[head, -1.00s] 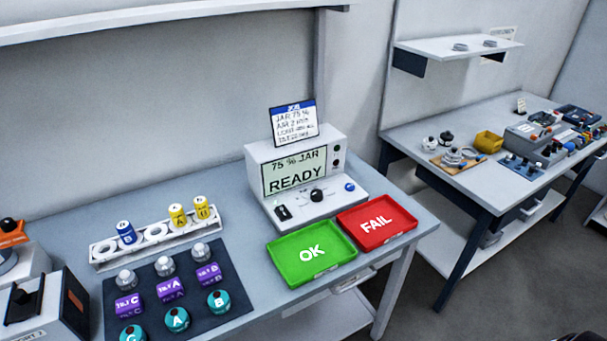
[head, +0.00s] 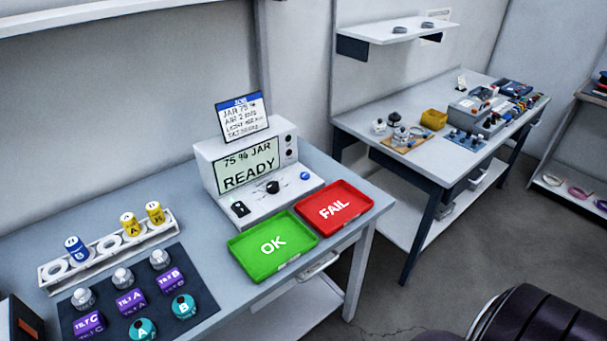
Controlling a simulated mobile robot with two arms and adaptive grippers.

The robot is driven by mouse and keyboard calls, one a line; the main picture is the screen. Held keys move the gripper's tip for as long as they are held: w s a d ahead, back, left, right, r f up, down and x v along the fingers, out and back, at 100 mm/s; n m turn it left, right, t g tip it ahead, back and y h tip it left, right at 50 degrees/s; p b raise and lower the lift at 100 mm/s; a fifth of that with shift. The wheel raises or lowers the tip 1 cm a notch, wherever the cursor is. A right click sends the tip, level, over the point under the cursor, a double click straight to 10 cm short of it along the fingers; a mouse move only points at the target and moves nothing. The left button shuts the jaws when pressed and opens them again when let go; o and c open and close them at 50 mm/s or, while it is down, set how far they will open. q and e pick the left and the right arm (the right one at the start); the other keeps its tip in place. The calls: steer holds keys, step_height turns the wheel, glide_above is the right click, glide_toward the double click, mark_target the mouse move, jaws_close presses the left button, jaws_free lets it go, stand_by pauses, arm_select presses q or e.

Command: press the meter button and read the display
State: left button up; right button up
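The meter (head: 215,170) is a white box on the near bench, left of centre. Its display (head: 248,165) reads "75 % JAR" and "READY". On its sloped front are a blue button (head: 305,175) at the right, a black knob (head: 272,187) in the middle and a black switch (head: 239,208) with a small green light at the left. A job card (head: 241,115) stands on top; its first line reads "JAR 75 %" and its smaller lines are hard to read. Neither of my grippers is in view.
A green OK tray (head: 250,268) and a red FAIL tray (head: 333,207) sit empty before the meter. A white rack (head: 172,230) holds blue and yellow cylinders. A dark mat (head: 206,298) carries several knobs and purple and teal parts. A second bench (head: 455,165) stands behind right.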

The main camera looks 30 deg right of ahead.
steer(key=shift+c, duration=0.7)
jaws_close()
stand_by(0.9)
